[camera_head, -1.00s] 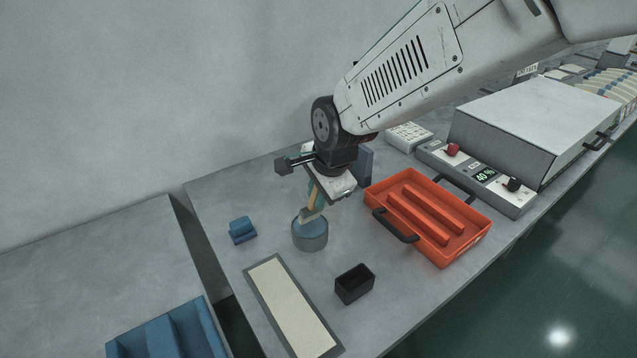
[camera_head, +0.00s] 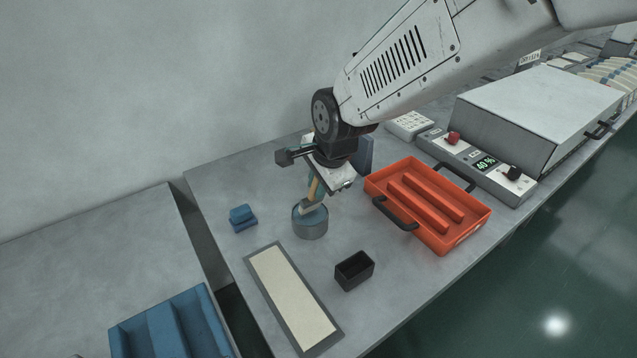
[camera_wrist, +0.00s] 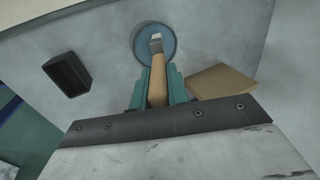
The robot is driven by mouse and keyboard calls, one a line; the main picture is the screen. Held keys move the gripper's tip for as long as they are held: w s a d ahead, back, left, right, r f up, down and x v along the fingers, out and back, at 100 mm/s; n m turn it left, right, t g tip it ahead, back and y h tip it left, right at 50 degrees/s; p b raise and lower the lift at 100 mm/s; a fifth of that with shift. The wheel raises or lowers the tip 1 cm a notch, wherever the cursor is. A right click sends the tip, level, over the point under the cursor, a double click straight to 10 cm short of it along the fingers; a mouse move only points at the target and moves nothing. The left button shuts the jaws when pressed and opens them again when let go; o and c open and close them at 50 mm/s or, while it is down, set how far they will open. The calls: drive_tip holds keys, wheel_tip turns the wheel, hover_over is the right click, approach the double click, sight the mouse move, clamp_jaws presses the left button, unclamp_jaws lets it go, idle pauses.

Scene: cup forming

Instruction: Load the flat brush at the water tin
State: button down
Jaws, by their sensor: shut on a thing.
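The flat brush (camera_head: 315,189) has a wooden handle and a pale head. My gripper (camera_head: 317,180) is shut on its handle and holds it tilted, head down, over the round grey water tin (camera_head: 310,226) with blue inside. In the wrist view the brush (camera_wrist: 158,78) runs between the green fingers of my gripper (camera_wrist: 158,90), and its head lies across the tin's blue inside (camera_wrist: 143,46). The head appears at or just inside the rim; I cannot tell whether it touches the water.
A cream panel with a grey border (camera_head: 293,297) lies in front. A black box (camera_head: 354,270) and an orange tray (camera_head: 440,243) stand to the right, a blue block (camera_head: 243,218) to the left. A grey machine (camera_head: 545,105) stands farther back right.

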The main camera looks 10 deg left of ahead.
drive_tip(key=shift+f, duration=0.5)
idle(1.2)
drive_tip(key=shift+r, duration=3.5)
